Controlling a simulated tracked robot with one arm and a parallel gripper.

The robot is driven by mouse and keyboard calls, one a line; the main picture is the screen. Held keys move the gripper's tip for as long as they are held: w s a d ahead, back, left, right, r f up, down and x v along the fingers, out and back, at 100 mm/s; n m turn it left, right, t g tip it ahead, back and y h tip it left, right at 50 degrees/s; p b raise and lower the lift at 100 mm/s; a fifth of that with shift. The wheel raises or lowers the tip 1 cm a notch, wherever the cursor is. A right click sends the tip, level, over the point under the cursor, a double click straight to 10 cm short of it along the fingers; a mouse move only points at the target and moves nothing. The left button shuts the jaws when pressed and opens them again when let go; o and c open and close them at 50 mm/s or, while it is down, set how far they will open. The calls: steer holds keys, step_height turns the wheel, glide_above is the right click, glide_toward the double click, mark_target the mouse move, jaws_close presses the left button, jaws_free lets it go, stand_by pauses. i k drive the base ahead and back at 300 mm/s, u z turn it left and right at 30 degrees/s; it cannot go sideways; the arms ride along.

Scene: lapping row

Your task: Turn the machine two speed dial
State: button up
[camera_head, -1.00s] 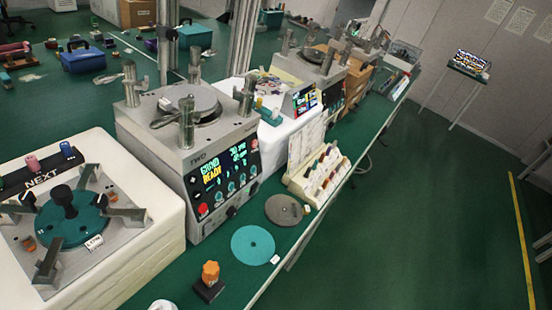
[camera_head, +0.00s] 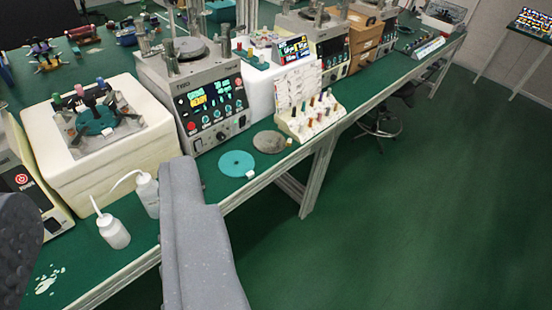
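Machine two (camera_head: 165,72) is a grey lapping machine marked TWO on the bench, with a round plate on top. Its black front panel (camera_head: 213,95) has lit readouts, a row of small knobs (camera_head: 217,116) and a red button (camera_head: 191,126) at lower left. A dark knob (camera_head: 221,135) sits below the row. The knob labels are too small to read, so I cannot tell which is the speed dial. A large grey part of mine (camera_head: 195,235) rises in front of the bench, below the machine and apart from the panel. A darker one is at the left edge. I cannot make out fingertips.
Two white wash bottles (camera_head: 113,232) (camera_head: 148,194) stand at front left. A teal disc (camera_head: 236,163) and a grey disc (camera_head: 269,141) lie before the machine. A rack of coloured pieces (camera_head: 312,118) stands right. The white station (camera_head: 95,130) is left.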

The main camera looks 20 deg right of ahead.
mark_target(220, 136)
steer(key=u, duration=1.2)
steer(key=k, duration=0.15)
steer(key=z, duration=2.05)
steer(key=i, duration=1.55)
steer(key=u, duration=0.5)
